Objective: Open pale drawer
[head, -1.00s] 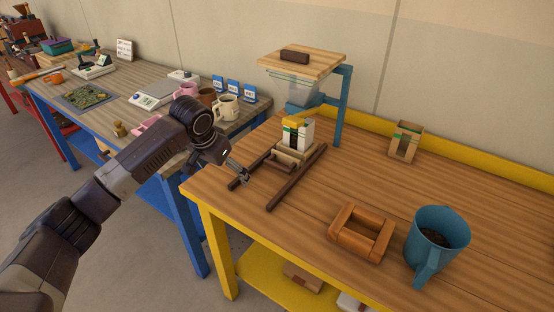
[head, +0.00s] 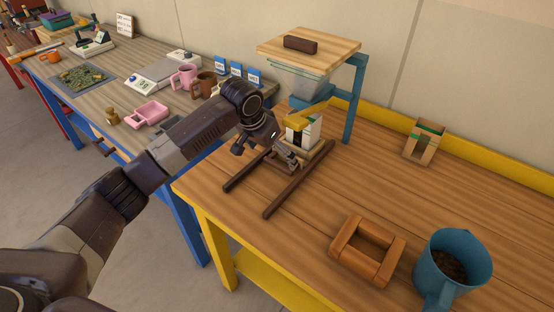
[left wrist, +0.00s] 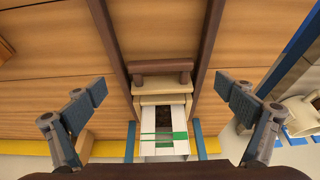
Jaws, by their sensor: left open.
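The pale drawer (head: 321,150) sits low under the blue-framed stand on the wooden table, between two dark rails. In the left wrist view the drawer front (left wrist: 162,99) has a dark brown bar handle (left wrist: 160,67). A white carton with green bands (head: 311,131) stands on or just behind the drawer; it also shows in the left wrist view (left wrist: 164,146). My left gripper (head: 284,157) is open, in front of the drawer and over the rails. Its fingers spread wide to either side of the handle and touch nothing visible. In the head view the gripper partly hides the handle. My right gripper is not in view.
The stand carries a board with a dark block (head: 300,44) and a clear hopper. A wooden square frame (head: 367,250), a blue mug (head: 452,268) and a cardboard holder (head: 424,142) stand to the right. Cups and scales crowd the left table.

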